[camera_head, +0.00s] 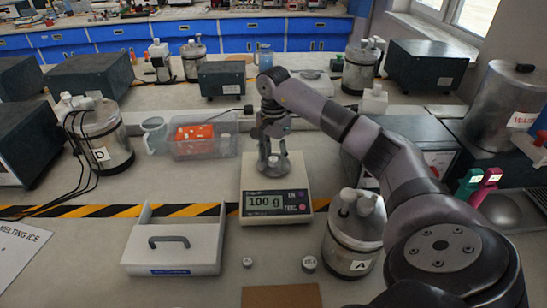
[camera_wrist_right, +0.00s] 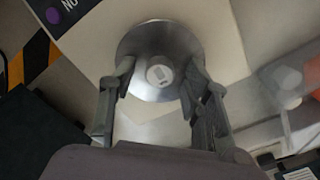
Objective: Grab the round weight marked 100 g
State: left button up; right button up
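A small round weight (camera_head: 273,160) stands on the metal pan of a scale (camera_head: 292,219), whose display reads 100 g. In the right wrist view the weight (camera_wrist_right: 160,74) shows from above near the pan's middle; its marking is too small to read. My right gripper (camera_head: 272,165) points down over the pan. Its open fingers (camera_wrist_right: 160,80) stand on both sides of the weight, with a gap on each side. Two more small round weights, one (camera_head: 247,262) and another slightly larger (camera_head: 309,263), stand on the table in front of the scale. My left gripper is out of view.
A white tray with a grey handle (camera_head: 173,262) stands left of the scale. A metal canister marked A (camera_head: 352,248) stands close on the right, near my right arm. A clear bin (camera_head: 210,149) with an orange item is behind left. A brown board (camera_head: 281,297) lies in front.

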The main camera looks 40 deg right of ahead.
grip_shut()
dwell(0.3)
jog(key=shift+r, duration=0.15)
